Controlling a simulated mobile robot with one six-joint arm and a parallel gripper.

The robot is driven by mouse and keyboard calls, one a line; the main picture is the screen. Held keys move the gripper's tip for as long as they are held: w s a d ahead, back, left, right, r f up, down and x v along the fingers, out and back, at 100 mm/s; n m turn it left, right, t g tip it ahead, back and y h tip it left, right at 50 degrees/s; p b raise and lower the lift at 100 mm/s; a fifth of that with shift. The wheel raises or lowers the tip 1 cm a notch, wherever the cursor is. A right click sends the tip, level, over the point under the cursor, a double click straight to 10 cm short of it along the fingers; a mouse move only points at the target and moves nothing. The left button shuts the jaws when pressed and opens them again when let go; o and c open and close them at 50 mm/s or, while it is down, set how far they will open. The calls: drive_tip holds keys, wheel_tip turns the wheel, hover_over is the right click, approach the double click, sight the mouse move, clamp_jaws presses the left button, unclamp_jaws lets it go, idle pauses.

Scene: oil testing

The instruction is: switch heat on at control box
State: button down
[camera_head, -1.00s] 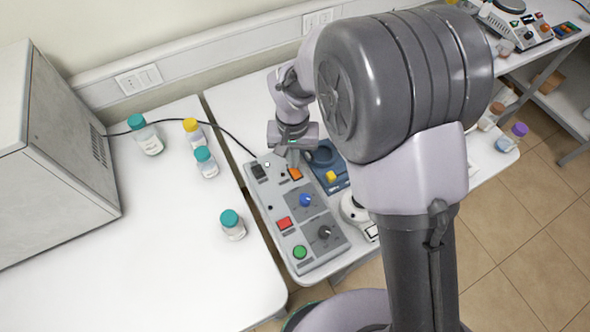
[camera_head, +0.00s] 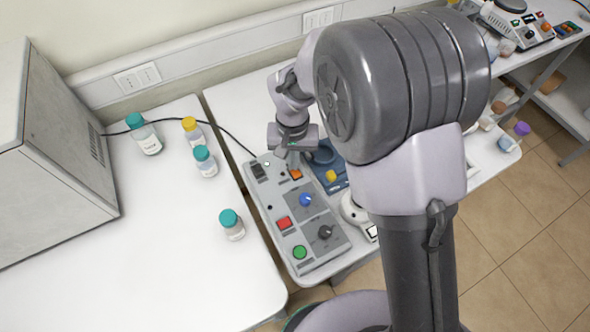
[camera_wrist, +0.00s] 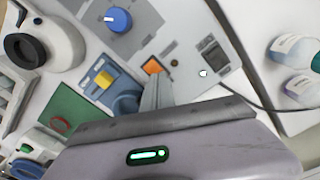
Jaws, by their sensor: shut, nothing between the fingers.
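The control box (camera_head: 272,205) is a grey panel on the table. It carries an orange switch (camera_head: 296,174), a blue knob (camera_head: 306,199), a red button (camera_head: 284,223), a dark knob (camera_head: 325,232), a green button (camera_head: 300,252) and a black socket with a cord at its far end. My gripper (camera_head: 292,160) is shut and empty over the far end of the box, close to the orange switch. In the wrist view the fingers (camera_wrist: 157,92) point at the panel just beside the orange switch (camera_wrist: 152,66). I cannot tell whether they touch it.
A blue device with a yellow knob (camera_head: 331,176) stands right of the box. Several capped bottles, one teal-capped (camera_head: 232,224), stand on the left table. A large grey cabinet (camera_head: 50,150) is at far left. My arm hides the table's middle.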

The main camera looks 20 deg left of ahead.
drive_tip(key=shift+f, duration=0.3)
wheel_tip(320, 180, up, 7)
drive_tip(key=p, duration=0.4)
drive_tip(key=shift+p, duration=0.4)
